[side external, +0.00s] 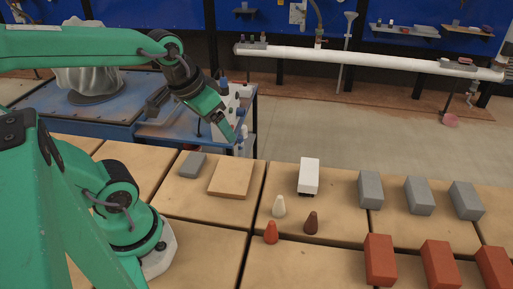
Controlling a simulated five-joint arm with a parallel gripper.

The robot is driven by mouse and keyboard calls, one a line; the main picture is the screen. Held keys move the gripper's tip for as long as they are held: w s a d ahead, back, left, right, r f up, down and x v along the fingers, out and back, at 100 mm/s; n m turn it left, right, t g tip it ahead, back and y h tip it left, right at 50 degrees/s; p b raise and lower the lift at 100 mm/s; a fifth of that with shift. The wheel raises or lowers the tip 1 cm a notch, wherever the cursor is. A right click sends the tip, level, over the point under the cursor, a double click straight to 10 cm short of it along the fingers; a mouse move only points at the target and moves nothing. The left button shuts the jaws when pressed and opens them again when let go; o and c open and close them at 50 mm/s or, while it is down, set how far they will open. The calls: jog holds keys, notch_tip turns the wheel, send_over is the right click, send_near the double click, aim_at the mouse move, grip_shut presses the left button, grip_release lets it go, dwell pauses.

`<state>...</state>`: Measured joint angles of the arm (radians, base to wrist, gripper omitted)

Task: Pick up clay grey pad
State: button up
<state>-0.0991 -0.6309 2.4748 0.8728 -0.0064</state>
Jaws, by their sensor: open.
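A small flat grey pad (192,165) lies on the tan work surface, just left of a flat tan board (230,179). My gripper (231,139) hangs in the air above and to the right of the pad in the picture, pointing down and right. It is open and nothing shows between its fingers. The gap between the fingers is small at this size. The pad is fully visible and not touched by my gripper.
A white block (309,176) stands right of the board. Cream (279,207), dark brown (311,222) and orange (271,232) cones stand in front of it. Several grey bricks (370,190) and red bricks (380,260) fill the right. Seams divide the work surface (195,206).

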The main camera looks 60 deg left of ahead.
jog(key=w+a+f+n+g, duration=0.2)
jog(key=a+f+n+g, duration=0.15)
jog(key=a+f, duration=0.45)
jog(key=n+g, duration=0.1)
jog(key=n, duration=0.3)
send_over(193, 162)
jog(key=shift+h, duration=0.3)
jog(key=f, duration=0.7)
jog(key=shift+a+f, duration=0.15)
jog(key=shift+a, duration=0.05)
jog(key=shift+f, duration=0.1)
jog(key=shift+f, duration=1.2)
jog(key=shift+f, duration=0.1)
jog(key=shift+d+f, duration=0.1)
jog(key=shift+f, duration=2.4)
